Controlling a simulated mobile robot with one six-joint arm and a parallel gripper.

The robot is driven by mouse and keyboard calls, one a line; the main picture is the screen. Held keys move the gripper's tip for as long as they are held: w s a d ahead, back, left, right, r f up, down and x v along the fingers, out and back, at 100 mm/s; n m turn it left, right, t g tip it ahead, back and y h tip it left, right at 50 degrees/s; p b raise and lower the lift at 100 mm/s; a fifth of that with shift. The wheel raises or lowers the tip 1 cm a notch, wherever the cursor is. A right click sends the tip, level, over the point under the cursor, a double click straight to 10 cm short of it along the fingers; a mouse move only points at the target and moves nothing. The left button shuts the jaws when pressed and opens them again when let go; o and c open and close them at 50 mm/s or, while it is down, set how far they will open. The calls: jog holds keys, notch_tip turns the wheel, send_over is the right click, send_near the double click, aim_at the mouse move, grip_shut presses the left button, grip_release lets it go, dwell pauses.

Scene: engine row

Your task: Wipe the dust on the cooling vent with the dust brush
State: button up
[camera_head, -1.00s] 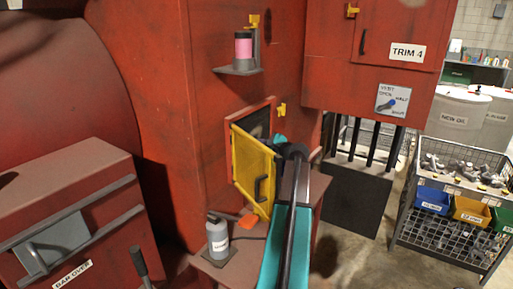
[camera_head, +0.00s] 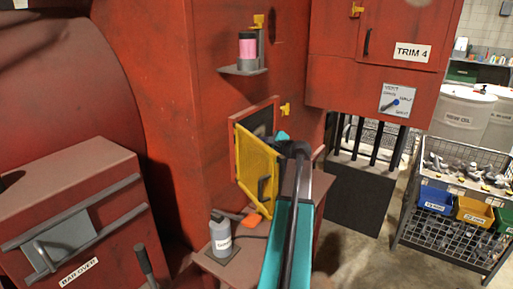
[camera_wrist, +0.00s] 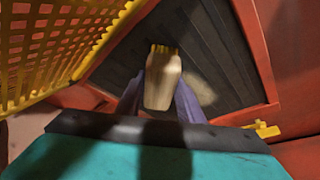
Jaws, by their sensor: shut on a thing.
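The dust brush (camera_wrist: 163,82) has a pale tan body and short yellow bristles at its far end. My gripper (camera_wrist: 160,98) is shut on the brush, a finger on each side. The cooling vent (camera_wrist: 215,45) is a dark slatted panel in a red frame, in front of the brush in the wrist view. The bristles overlap the slats there; I cannot tell whether they touch. A pale dust patch (camera_wrist: 200,88) shows on the vent right of the brush. In the head view the vent (camera_head: 262,124) is partly hidden by its door and my arm; the brush is not discernible.
The yellow mesh door (camera_head: 257,168) stands open left of my arm. A yellow latch (camera_wrist: 263,129) is at the frame's right side. A grey bottle (camera_head: 221,238) and an orange item (camera_head: 253,221) are on the ledge below. A shelf (camera_head: 243,71) holds a pink-banded jar above.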

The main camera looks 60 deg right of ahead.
jog(key=shift+r, duration=0.15)
jog(key=shift+d, duration=1.95)
jog(key=shift+d, duration=1.85)
jog(key=shift+d, duration=1.9)
jog(key=shift+d, duration=0.1)
